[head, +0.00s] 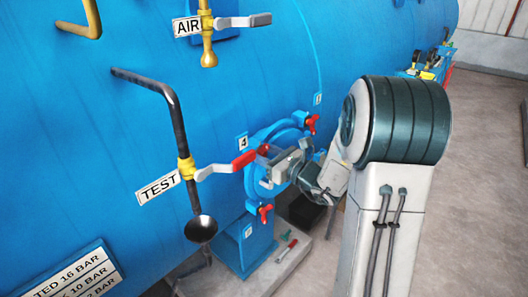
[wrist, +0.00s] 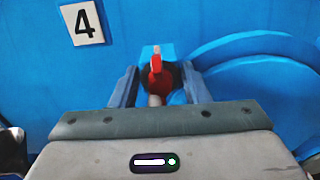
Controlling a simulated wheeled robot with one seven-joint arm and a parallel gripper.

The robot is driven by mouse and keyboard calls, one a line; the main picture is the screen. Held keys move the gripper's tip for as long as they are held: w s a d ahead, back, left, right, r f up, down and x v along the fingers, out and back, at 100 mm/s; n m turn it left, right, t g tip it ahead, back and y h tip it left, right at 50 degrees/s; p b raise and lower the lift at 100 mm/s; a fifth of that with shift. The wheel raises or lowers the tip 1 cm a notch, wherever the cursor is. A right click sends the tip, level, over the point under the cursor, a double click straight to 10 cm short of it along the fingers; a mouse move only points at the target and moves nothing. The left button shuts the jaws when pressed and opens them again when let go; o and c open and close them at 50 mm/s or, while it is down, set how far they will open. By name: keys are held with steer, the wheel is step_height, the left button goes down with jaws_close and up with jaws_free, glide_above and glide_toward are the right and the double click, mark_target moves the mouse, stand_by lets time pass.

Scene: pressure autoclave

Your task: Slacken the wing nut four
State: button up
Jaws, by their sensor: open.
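The red wing nut four (wrist: 156,72) sits on a stud against the blue vessel, beside a white plate marked 4 (wrist: 83,23). My gripper (wrist: 157,88) is open, with one finger on each side of the wing nut. I cannot tell whether either finger touches it. In the head view my gripper (head: 266,160) is at the left side of the round blue door (head: 256,186), just below the 4 plate (head: 242,142). Part of wing nut four (head: 263,149) shows there as a small red spot by the fingers.
Other red wing nuts sit at the door's upper right (head: 311,124) and bottom (head: 265,213). A dark pipe (head: 180,125) runs down the vessel. Concrete floor (head: 490,180) lies open at right.

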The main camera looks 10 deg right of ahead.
jaws_close()
